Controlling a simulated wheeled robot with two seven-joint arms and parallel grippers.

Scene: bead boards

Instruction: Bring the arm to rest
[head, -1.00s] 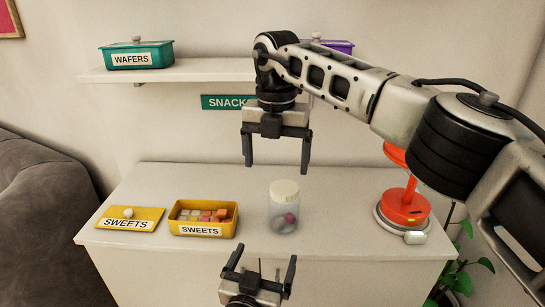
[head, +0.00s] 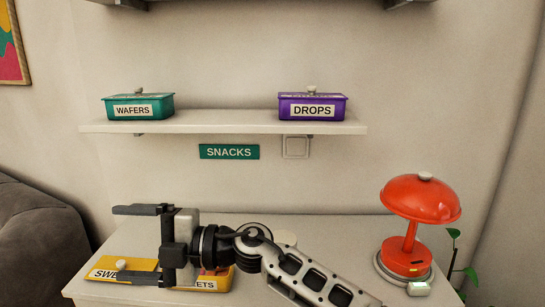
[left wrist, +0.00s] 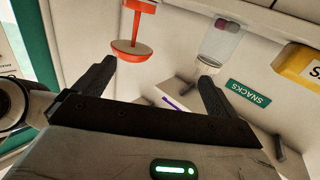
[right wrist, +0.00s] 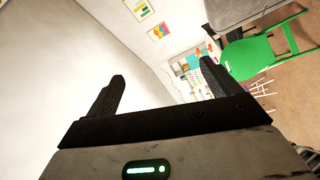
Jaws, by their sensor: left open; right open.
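My right gripper (head: 130,243) is low in the head view, turned to the left, with its two fingers wide apart and nothing between them. It overlaps the yellow SWEETS lid and the yellow SWEETS box in the picture; I cannot tell how far above them it is. In the right wrist view its open fingers (right wrist: 162,72) show against a wall and a room. My left gripper is out of the head view; in the left wrist view its fingers (left wrist: 156,72) are apart and empty.
The cabinet top holds the yellow lid (head: 105,263), the partly hidden box (head: 216,283), a jar whose pale lid (head: 285,237) shows behind my arm, and a red lamp (head: 420,200). The shelf (head: 225,122) bears a green WAFERS box (head: 138,108) and a purple DROPS box (head: 312,107).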

